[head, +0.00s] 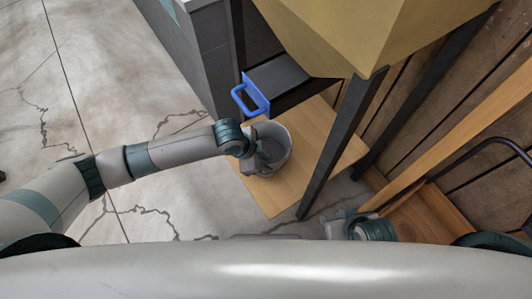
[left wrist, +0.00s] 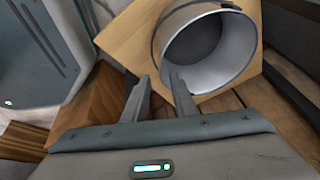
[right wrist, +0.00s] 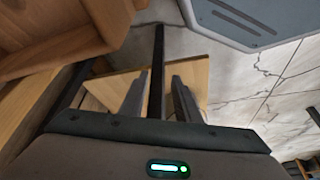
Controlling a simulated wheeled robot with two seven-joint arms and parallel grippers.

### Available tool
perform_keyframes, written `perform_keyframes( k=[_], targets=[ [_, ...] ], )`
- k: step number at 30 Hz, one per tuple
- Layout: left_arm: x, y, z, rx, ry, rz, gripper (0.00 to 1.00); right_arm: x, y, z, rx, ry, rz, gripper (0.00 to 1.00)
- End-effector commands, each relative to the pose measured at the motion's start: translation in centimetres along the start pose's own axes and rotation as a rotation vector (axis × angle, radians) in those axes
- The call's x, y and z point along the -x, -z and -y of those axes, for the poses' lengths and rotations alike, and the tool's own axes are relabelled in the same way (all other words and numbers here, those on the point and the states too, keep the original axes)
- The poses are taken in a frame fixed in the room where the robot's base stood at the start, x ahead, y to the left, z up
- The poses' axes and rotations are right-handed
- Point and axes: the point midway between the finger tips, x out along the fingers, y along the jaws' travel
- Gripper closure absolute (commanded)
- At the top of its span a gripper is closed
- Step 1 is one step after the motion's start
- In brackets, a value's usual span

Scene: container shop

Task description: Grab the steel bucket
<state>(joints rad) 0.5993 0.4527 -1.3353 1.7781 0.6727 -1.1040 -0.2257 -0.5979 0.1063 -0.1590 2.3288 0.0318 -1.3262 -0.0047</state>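The steel bucket (head: 281,152) is a grey, open-topped pail on a light wooden board (head: 272,201) under a yellow hopper. It also shows large in the left wrist view (left wrist: 212,45), with its round mouth and a dark handle at the rim. My left gripper (head: 256,152) is at the bucket's left side in the head view. In the left wrist view its fingers (left wrist: 160,76) are apart, with the right finger overlapping the rim; I cannot tell whether it touches. My right gripper (right wrist: 159,75) is open and empty, away from the bucket.
The yellow hopper (head: 350,30) stands over the board on black legs (head: 345,135). A blue handle (head: 248,98) sticks out just behind the bucket. A plank wall and a wooden cart are at right. Cracked concrete floor (head: 110,60) is clear at left.

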Motion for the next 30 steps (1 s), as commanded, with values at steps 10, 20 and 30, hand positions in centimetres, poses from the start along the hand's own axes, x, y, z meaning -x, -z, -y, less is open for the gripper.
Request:
perform_keyframes(
  k=[10, 20, 30],
  targets=[
    [-4.1, -0.4, 0.5, 0.001, 0.000, 0.001, 0.75, -0.3, 1.1, 1.1, 0.003, 0.028, -0.069, 0.71],
    [-4.4, -0.3, 0.5, 0.000, 0.001, 0.000, 0.75, -0.2, 1.0, 1.4, 0.005, 0.033, -0.073, 0.71],
    [-4.3, -0.3, 0.5, 0.000, 0.001, 0.000, 1.00, -0.4, 1.0, 1.0, 0.003, 0.026, -0.067, 0.71]
  ],
)
